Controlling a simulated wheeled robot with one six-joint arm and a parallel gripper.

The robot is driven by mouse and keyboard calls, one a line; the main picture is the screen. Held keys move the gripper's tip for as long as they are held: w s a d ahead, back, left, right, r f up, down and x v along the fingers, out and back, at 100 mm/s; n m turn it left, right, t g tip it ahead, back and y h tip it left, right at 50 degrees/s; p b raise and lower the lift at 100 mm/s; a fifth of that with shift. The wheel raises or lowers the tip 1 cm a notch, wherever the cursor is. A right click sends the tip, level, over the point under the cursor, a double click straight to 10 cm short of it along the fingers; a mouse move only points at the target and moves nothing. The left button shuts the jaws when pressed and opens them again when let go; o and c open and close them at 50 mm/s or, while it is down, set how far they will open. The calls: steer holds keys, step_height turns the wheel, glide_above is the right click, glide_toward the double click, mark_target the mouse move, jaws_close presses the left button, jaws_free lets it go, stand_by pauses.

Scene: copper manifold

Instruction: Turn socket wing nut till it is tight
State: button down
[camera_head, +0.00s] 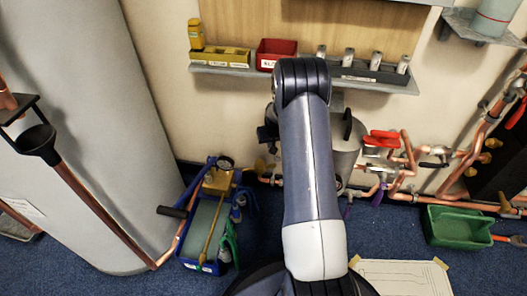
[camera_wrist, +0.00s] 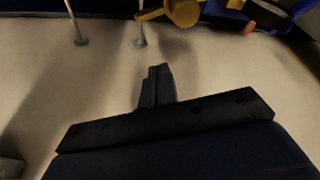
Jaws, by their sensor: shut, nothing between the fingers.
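In the wrist view my gripper (camera_wrist: 157,86) is shut, with its fingers together and nothing between them. A yellow brass piece with a rounded end and a thin arm (camera_wrist: 181,12) is at the top of that view, beyond the fingertips and apart from them. It may be the socket wing nut, but its top is cut off and I cannot be sure. In the head view my arm hides the gripper. Small yellow wing-like pieces (camera_head: 260,165) show on the copper pipework just left of my arm. I cannot tell how tight any nut is.
Copper pipes with a red-handled valve (camera_head: 382,139) run along the wall to the right of my arm. A green bin (camera_head: 455,239) is at right. A shelf (camera_head: 225,70) holds small bins above.

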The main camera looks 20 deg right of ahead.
steer(key=a+b+x, duration=0.1)
steer(key=b+x, duration=0.4)
steer(key=x, duration=0.6)
steer(key=s, duration=0.4)
steer(key=shift+d+r, duration=0.3)
